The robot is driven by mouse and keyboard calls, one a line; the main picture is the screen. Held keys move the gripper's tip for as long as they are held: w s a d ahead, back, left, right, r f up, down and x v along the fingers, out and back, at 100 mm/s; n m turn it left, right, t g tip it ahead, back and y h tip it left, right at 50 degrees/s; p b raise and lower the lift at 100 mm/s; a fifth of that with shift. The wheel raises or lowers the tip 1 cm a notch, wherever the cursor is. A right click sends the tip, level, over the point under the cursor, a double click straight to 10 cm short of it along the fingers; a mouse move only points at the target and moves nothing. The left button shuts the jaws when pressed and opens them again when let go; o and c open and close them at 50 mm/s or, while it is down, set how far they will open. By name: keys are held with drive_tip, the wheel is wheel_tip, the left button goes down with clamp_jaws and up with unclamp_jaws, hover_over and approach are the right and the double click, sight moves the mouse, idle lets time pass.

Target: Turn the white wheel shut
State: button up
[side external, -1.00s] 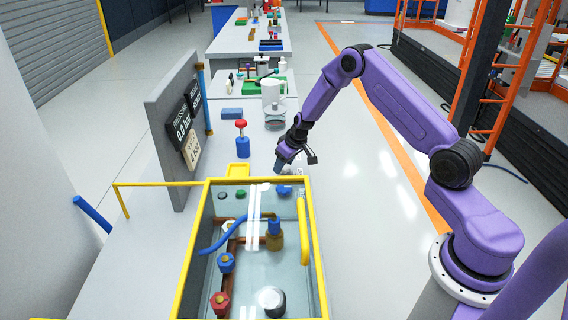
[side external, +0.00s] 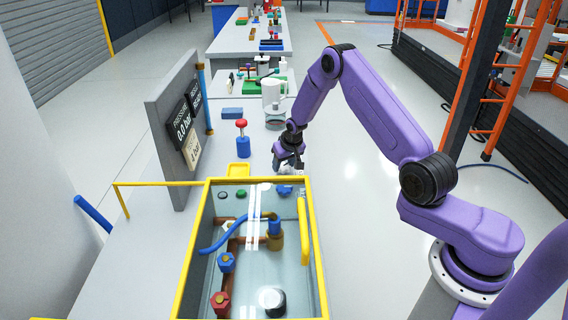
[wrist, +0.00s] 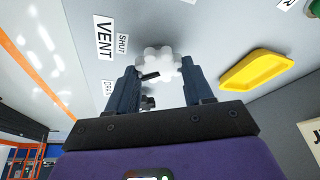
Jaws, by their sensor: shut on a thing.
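The white wheel (wrist: 160,63) has a lobed rim and shows between my fingers in the wrist view. A black pointer (wrist: 150,75) sticks out at its near side. Labels reading VENT (wrist: 104,38) and SHUT (wrist: 122,43) lie left of it, and a third label is partly hidden by a finger. My gripper (wrist: 163,78) is shut on the wheel, one finger on each side. In the side view my gripper (side external: 288,163) points down at the bench beyond the tank's far edge and mostly hides the wheel.
The yellow-rimmed glass tank (side external: 247,181) stands just in front of my gripper. A yellow tray (wrist: 256,70) lies beside the wheel.

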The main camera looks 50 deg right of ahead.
drive_tip(key=shift+a+m+g+h, duration=0.1)
drive_tip(key=shift+m+g+h, duration=0.2)
drive_tip(key=shift+m, duration=0.75)
drive_tip(key=shift+a+m+g+h, duration=0.15)
drive_tip(key=shift+m+h, duration=0.25)
drive_tip(key=shift+m, duration=0.65)
drive_tip(key=shift+d+m+g+h, duration=0.1)
drive_tip(key=shift+m+g+h, duration=0.2)
drive_tip(key=shift+m, duration=0.75)
drive_tip(key=shift+m+g+h, duration=0.2)
drive_tip(key=shift+m+g, duration=0.15)
drive_tip(key=shift+m, duration=0.7)
drive_tip(key=o, duration=1)
drive_tip(key=shift+o, duration=0.2)
drive_tip(key=v, duration=1.7)
drive_tip(key=shift+r, duration=0.15)
drive_tip(key=shift+a, duration=0.3)
